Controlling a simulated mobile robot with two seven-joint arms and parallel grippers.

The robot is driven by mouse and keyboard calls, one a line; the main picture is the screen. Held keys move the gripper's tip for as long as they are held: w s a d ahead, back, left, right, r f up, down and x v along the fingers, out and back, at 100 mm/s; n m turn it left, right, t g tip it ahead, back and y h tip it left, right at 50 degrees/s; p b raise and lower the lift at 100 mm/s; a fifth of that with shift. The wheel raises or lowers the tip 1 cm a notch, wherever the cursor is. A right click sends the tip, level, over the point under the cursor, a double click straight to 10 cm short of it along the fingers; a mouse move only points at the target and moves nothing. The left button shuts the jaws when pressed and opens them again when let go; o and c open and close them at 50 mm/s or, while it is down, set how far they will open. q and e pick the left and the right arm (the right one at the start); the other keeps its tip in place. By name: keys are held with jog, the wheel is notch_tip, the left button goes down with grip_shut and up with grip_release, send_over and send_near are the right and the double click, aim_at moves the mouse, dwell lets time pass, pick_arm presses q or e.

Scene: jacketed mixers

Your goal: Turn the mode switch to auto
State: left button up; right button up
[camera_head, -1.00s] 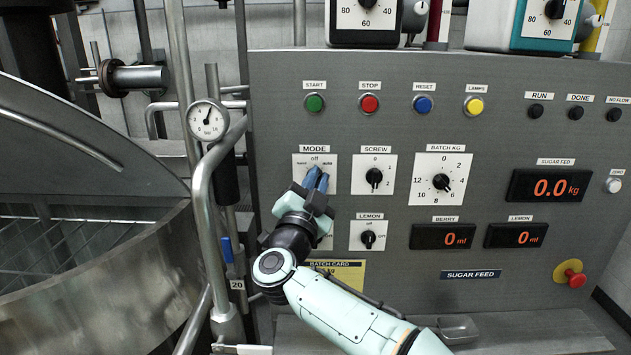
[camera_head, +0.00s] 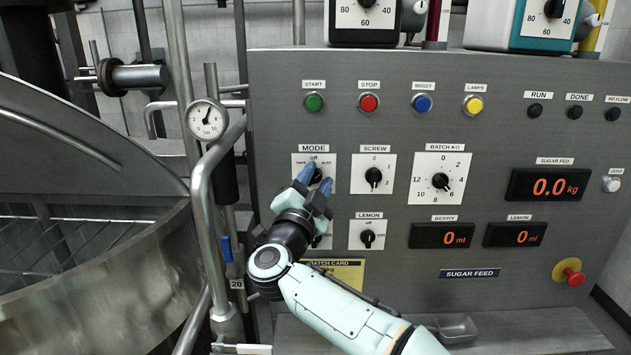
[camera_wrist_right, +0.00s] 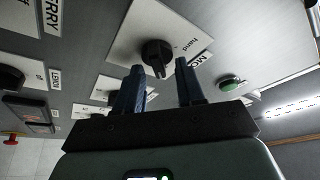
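The mode switch (camera_head: 316,177) is a black knob on a white plate at the panel's left, with hand, off and auto marked around it. My right gripper (camera_head: 317,174) is in front of it, its blue fingers open on either side of the knob as seen from the head. In the right wrist view the knob (camera_wrist_right: 157,54) shows beyond and between the spread fingertips (camera_wrist_right: 160,68), with a gap to each finger. Whether the fingers reach as deep as the knob is unclear. A finger covers part of the plate's lettering, and I cannot tell the knob's setting. My left gripper is not in view.
The screw switch (camera_head: 374,178) is just right, the lemon switch (camera_head: 367,238) lower right. The start button (camera_head: 314,102) is above. A steel pipe (camera_head: 203,190) with a gauge (camera_head: 206,120) and a large vessel (camera_head: 110,265) stand left. A red emergency knob (camera_head: 573,278) is far right.

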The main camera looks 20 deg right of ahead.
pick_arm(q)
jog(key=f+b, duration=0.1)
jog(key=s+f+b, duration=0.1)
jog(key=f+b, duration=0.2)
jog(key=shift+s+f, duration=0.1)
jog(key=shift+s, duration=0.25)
pick_arm(e)
jog(key=v, duration=1.3)
jog(key=shift+s, duration=0.2)
jog(key=shift+f, duration=0.15)
